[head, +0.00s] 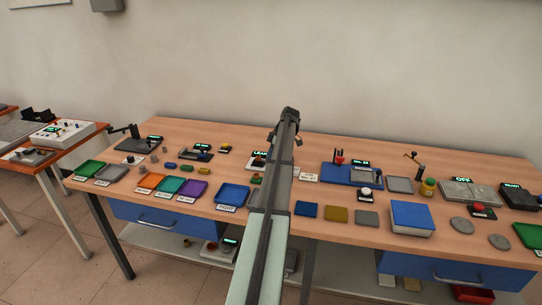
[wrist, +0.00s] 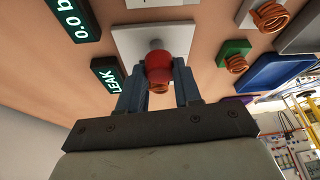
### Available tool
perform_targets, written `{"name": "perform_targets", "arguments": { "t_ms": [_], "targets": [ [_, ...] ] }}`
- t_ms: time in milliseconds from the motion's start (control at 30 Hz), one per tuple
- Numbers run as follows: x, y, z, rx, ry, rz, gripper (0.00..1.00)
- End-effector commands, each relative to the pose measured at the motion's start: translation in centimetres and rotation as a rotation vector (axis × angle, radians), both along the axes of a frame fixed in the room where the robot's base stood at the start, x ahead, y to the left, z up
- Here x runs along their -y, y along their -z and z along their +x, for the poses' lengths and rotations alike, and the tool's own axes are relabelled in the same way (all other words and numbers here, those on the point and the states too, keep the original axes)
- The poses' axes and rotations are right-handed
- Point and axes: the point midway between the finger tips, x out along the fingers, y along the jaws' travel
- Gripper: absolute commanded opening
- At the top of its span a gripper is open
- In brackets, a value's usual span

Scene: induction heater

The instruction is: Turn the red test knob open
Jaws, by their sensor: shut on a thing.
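The red test knob (wrist: 158,67) shows in the wrist view, in front of a pale plate (wrist: 128,40) with a grey round post. My gripper (wrist: 158,74) has one blue-grey finger on each side of the knob and is shut on it. A small copper coil shows just below the knob, between the fingers. A dark display reading LEAK (wrist: 108,80) is left of the knob; it also shows in the head view (head: 260,154). In the head view my arm hides the knob and the gripper. How far the knob is turned cannot be told.
A second display (wrist: 72,18) reading 0.0 b is at upper left in the wrist view. A green block with a copper coil (wrist: 235,58) and a blue tray (wrist: 280,75) are to the right. In the head view, trays and devices crowd the wooden table (head: 330,228) on both sides of my arm.

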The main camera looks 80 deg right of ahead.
Motion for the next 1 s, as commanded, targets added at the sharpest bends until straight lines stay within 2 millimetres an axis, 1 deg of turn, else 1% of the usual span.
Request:
{"name": "perform_targets", "arguments": {
  "t_ms": [33, 167, 200, 367, 567, 767, 1000],
  "targets": [
    [-0.03, 0.00, 0.00, 0.000, 0.000, 0.001, 0.17],
    [-0.04, -0.01, -0.01, 0.000, 0.000, 0.001, 0.05],
    [-0.04, -0.01, -0.01, 0.000, 0.000, 0.001, 0.03],
    [-0.08, -0.01, -0.02, 0.000, 0.009, 0.001, 0.03],
    [-0.21, 0.00, -0.04, 0.000, 0.077, 0.000, 0.03],
    [-0.36, 0.00, -0.04, 0.000, 0.218, 0.000, 0.03],
    [-0.50, 0.00, -0.02, -0.001, 0.440, 0.000, 0.03]
  ]
}}
